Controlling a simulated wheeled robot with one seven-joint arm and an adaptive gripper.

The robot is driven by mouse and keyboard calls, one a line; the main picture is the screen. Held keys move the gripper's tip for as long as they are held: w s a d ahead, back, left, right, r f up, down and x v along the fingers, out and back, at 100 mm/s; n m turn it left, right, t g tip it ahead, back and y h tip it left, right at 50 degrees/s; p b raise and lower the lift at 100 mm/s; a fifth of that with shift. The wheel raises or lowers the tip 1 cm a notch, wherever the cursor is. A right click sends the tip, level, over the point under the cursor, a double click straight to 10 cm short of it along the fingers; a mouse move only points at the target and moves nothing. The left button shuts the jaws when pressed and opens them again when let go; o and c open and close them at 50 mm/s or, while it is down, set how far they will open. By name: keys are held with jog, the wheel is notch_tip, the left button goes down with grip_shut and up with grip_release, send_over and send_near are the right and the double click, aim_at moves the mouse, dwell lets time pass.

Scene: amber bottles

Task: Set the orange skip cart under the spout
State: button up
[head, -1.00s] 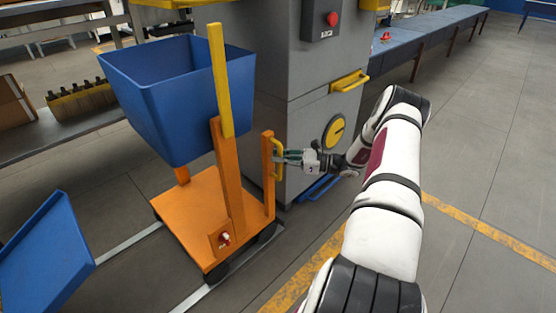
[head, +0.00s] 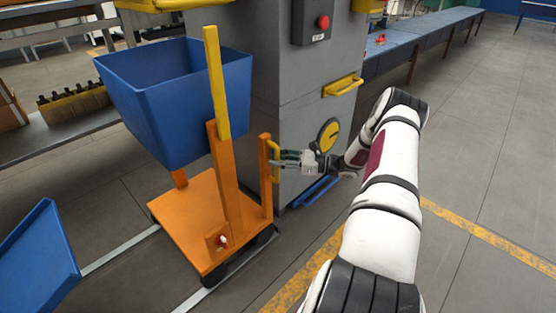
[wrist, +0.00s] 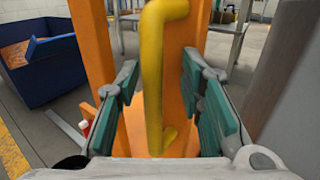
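The orange cart (head: 175,215) stands upright on the floor at left centre in the head view. It carries a blue bin (head: 155,105) on its frame and has a yellow upright bar (head: 216,85). A yellow handle (wrist: 154,85) is on its orange post, which fills the middle of the wrist view. My gripper (head: 284,159) is at this handle. In the wrist view its green-padded fingers stand apart on either side of the handle, with visible gaps, so it is open around it. I cannot make out the spout clearly; yellow parts (head: 160,4) are cut off at the top.
A grey machine (head: 285,110) with a red button (head: 323,22) stands close behind the cart. Metal rails (head: 120,250) run along the floor by the cart. A tilted blue panel (head: 40,260) is at lower left. Bottles (head: 75,102) stand at left. Floor at right is clear.

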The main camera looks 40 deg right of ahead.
jog(key=v, duration=1.2)
dwell(0.4)
